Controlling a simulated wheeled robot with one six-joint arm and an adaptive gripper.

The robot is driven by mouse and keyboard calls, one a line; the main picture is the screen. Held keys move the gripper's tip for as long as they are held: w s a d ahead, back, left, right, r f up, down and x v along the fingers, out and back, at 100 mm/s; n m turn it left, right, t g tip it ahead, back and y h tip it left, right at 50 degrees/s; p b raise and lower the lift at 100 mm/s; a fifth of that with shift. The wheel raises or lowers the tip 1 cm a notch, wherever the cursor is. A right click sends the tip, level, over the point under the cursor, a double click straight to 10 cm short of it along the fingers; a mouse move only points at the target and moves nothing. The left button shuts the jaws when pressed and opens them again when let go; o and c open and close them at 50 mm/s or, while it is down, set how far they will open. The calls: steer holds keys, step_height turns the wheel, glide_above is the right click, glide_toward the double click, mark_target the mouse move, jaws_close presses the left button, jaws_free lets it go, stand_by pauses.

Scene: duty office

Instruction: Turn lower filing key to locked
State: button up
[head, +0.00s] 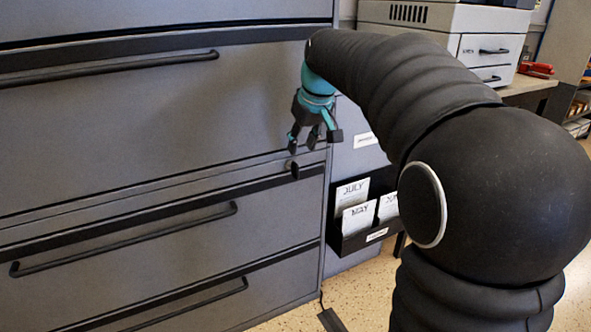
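A small dark key (294,169) shows at the lock spot near the right edge of the grey filing cabinet (150,130), just above a lower drawer. Its turn angle is too small to tell. My gripper (313,140), black with a teal band, hangs in front of the cabinet's right edge, a little above and right of the key in the picture. Its fingers are spread with nothing visible between them. The gripper seems apart from the key, but depth is hard to judge.
Long dark handles (130,238) run across the drawers. A black wall holder (345,242) with month cards hangs right of the cabinet. A printer (455,35) stands on a counter behind my arm. Speckled floor (375,285) shows at lower right, with a dark object (331,320) at the bottom edge.

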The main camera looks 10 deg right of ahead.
mark_target(297, 164)
steer(key=b+x, duration=0.1)
steer(key=x, duration=0.8)
jaws_close()
